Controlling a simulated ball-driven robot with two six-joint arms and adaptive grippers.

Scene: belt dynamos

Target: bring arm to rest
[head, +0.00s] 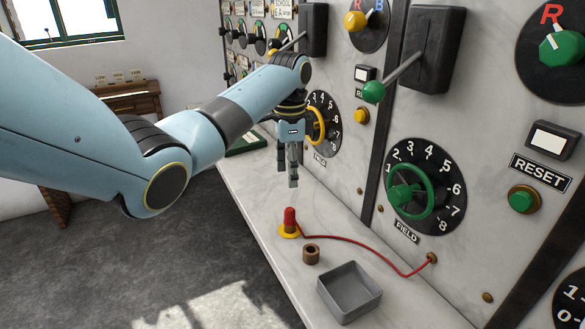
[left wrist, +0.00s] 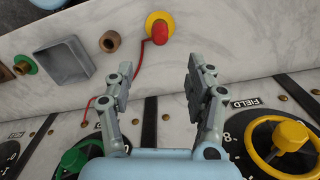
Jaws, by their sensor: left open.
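My left arm comes in from the left in the head view and reaches toward the marble panel. My left gripper (head: 288,180) points down above the ledge, with nothing between its fingers. In the left wrist view the two fingers (left wrist: 163,84) stand well apart and empty. Below the gripper, a red plug (head: 290,218) stands upright on a yellow-ringed socket (head: 288,233), apart from the fingers. The plug also shows in the left wrist view (left wrist: 160,33). My right gripper is in neither view.
A red cable (head: 365,243) runs from the plug to the panel. A brown ring (head: 311,254) and a grey tray (head: 348,291) are on the ledge (head: 262,250). Green (head: 408,192) and yellow (head: 316,126) handwheels and a green-knobbed lever (head: 374,91) stick out from the panel.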

